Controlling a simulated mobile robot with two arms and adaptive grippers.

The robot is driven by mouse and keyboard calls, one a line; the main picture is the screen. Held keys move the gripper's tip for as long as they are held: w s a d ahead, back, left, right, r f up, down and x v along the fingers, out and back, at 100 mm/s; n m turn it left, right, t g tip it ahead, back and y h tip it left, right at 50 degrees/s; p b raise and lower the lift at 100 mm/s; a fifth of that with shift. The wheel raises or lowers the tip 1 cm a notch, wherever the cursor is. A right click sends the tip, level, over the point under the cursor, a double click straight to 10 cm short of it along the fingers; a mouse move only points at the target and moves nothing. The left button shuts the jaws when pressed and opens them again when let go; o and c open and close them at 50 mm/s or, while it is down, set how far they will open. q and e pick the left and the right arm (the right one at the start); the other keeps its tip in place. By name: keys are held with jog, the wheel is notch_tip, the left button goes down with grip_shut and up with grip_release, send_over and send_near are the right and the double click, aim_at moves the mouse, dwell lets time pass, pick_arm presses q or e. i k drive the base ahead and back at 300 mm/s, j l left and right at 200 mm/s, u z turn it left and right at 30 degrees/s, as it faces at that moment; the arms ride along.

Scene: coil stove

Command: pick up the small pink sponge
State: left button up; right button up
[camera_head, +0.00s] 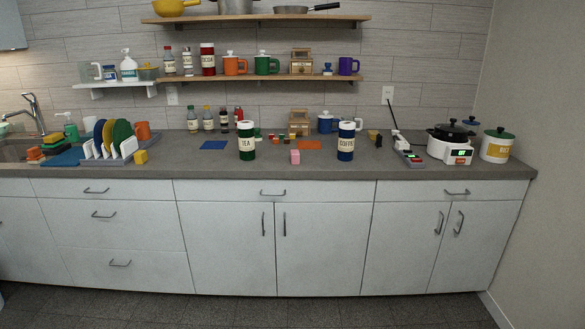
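A small pink block that looks like the sponge (295,157) sits near the front edge of the grey counter (320,169). It stands between the green tea canister (246,141) on the left and the blue coffee canister (346,142) on the right, apart from both. Nothing covers it from the front. Neither of my grippers is in view.
A white cooker (450,148) stands at right.

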aim_at(294, 154)
jog(key=i, duration=0.3)
jog(key=i+j, duration=0.45)
jog(key=i, duration=0.2)
jog(key=i+j+z, duration=0.1)
jog(key=i+j, duration=0.4)
jog(key=i, duration=0.2)
